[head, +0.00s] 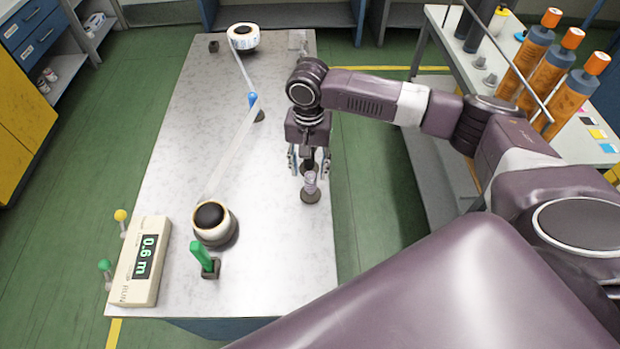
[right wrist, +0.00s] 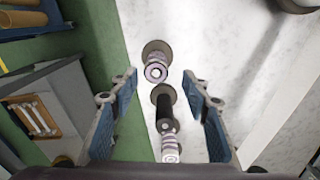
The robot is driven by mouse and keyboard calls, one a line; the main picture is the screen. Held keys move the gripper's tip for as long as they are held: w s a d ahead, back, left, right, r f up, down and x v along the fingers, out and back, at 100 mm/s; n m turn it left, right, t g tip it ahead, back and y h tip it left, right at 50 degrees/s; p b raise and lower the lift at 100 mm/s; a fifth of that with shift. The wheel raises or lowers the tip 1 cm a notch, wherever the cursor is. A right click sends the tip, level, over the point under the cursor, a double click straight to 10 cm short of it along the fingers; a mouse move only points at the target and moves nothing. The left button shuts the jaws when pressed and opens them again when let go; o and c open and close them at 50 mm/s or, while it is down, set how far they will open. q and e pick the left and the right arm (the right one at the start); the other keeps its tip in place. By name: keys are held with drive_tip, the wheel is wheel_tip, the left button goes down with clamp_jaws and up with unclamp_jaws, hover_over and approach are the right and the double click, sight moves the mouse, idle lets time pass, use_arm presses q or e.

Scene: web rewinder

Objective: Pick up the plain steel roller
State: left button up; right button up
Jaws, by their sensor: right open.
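My right gripper (head: 309,168) points down over the right side of the table, open, with its blue-padded fingers apart; it also shows in the right wrist view (right wrist: 166,80). A short shiny roller (head: 310,183) with pale and purple streaks stands on a round dark base, just in front of the gripper in the head view; it also shows in the right wrist view (right wrist: 155,72). A black roller (right wrist: 165,112) stands between the fingers, apart from both. A third, pale-and-purple roller (right wrist: 170,147) is beyond it. I cannot tell which shiny one is the plain steel roller.
The marble-look table (head: 190,140) carries the web (head: 235,145), a near roll (head: 212,222), a far roll (head: 243,37), a green handle (head: 203,257) and a meter reading 0.6 m (head: 146,262). A side bench (head: 480,95) with orange-capped bottles stands at the right.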

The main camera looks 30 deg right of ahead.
sight(310, 186)
drive_tip(key=f, duration=0.1)
drive_tip(key=s+f+p, duration=0.1)
drive_tip(key=shift+a+f, duration=0.1)
drive_tip(key=shift+f, duration=0.2)
wheel_tip(310, 186, down, 4)
drive_tip(key=shift+r+p, duration=0.15)
drive_tip(key=shift+p, duration=0.3)
drive_tip(key=shift+f, duration=0.25)
drive_tip(key=c, duration=1.1)
use_arm(q)
drive_tip(key=shift+s+a+r, duration=0.2)
drive_tip(key=shift+s+r, duration=0.5)
drive_tip(key=shift+r, duration=0.25)
use_arm(e)
clamp_jaws()
drive_tip(key=shift+w+r, duration=0.15)
drive_tip(key=shift+w, duration=0.1)
